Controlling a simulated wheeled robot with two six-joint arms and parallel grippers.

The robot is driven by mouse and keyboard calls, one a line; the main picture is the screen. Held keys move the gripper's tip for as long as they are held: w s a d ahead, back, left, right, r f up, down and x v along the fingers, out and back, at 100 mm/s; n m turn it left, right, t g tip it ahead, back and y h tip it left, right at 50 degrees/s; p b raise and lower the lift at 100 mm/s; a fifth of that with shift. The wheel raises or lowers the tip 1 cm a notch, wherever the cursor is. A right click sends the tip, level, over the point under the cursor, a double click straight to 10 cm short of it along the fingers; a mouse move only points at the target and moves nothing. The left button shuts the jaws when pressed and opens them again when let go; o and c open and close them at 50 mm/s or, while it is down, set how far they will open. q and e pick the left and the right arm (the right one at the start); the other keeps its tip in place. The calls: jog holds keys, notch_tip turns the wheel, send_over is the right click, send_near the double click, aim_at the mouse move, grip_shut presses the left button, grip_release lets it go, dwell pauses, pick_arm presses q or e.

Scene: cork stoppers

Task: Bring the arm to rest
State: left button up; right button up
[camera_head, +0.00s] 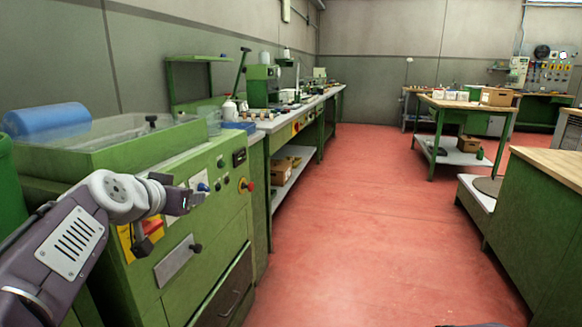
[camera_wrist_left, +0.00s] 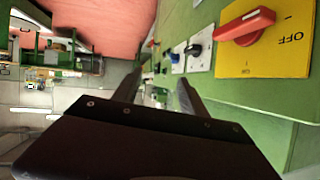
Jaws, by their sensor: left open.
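My left arm (camera_head: 75,240) comes in from the left in the head view, bent in front of the green machine (camera_head: 215,235). My left gripper (camera_head: 193,195) is held in front of the machine's control panel. In the left wrist view the left gripper (camera_wrist_left: 158,88) shows two fingers apart with nothing between them. A red rotary switch (camera_wrist_left: 244,26) on a yellow plate (camera_wrist_left: 265,55) is close beside the fingers at the right of that view. I cannot tell whether the gripper touches the panel. My right gripper is not in view.
A blue cylinder (camera_head: 47,120) lies by the clear-walled tank on the machine. A long workbench (camera_head: 300,112) runs along the left wall. Wood-topped tables (camera_head: 470,104) stand at the right. The red floor (camera_head: 360,220) between is clear.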

pick_arm(q)
jog(key=s+d+f+g+p, duration=0.1)
jog(key=s+d+f+g, duration=0.15)
jog(key=f, duration=0.55)
jog(key=s+d+f+g+h+p, duration=0.1)
jog(key=s+d+f+g, duration=0.15)
jog(key=f, duration=0.55)
jog(key=s+d+f+g, duration=0.2)
jog(key=s+f, duration=0.2)
jog(key=f, duration=0.4)
jog(key=s+a+f+n+g+y, duration=0.1)
jog(key=s+f+g, duration=0.4)
jog(key=s+f, duration=0.8)
notch_tip(320, 180, up, 40)
jog(key=s+n+p, duration=0.1)
jog(key=s+p, duration=0.1)
jog(key=p, duration=3.6)
jog(key=shift+a+f+p, duration=0.15)
jog(key=shift+a+p, duration=0.05)
jog(key=shift+p, duration=0.2)
